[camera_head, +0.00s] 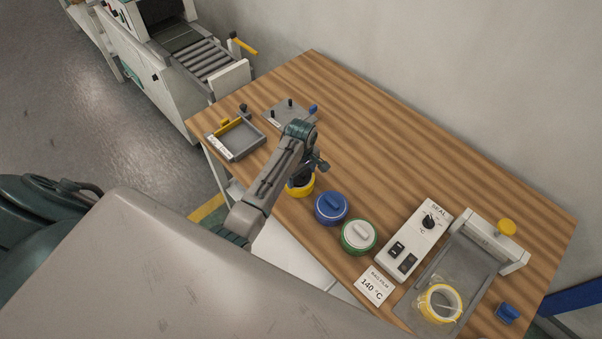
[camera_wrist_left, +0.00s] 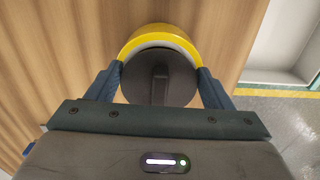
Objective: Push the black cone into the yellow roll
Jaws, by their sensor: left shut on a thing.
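My left gripper (camera_head: 303,170) points down over the near edge of the table, with the arm in front of it. In the left wrist view my left gripper (camera_wrist_left: 160,72) is shut on the black cone (camera_wrist_left: 160,88), one blue finger on each side. The cone has a raised bar across its round face. The yellow roll (camera_wrist_left: 158,32) lies just beyond the cone, its pale core edge showing as an arc. In the head view the yellow roll (camera_head: 301,191) shows under the dark cone. How deep the cone sits in the roll is hidden. My right gripper is not in view.
A blue roll (camera_head: 331,208) and a green roll with a white cone (camera_head: 360,237) stand to the right. A bin (camera_head: 235,139) stands left. The table's back is clear.

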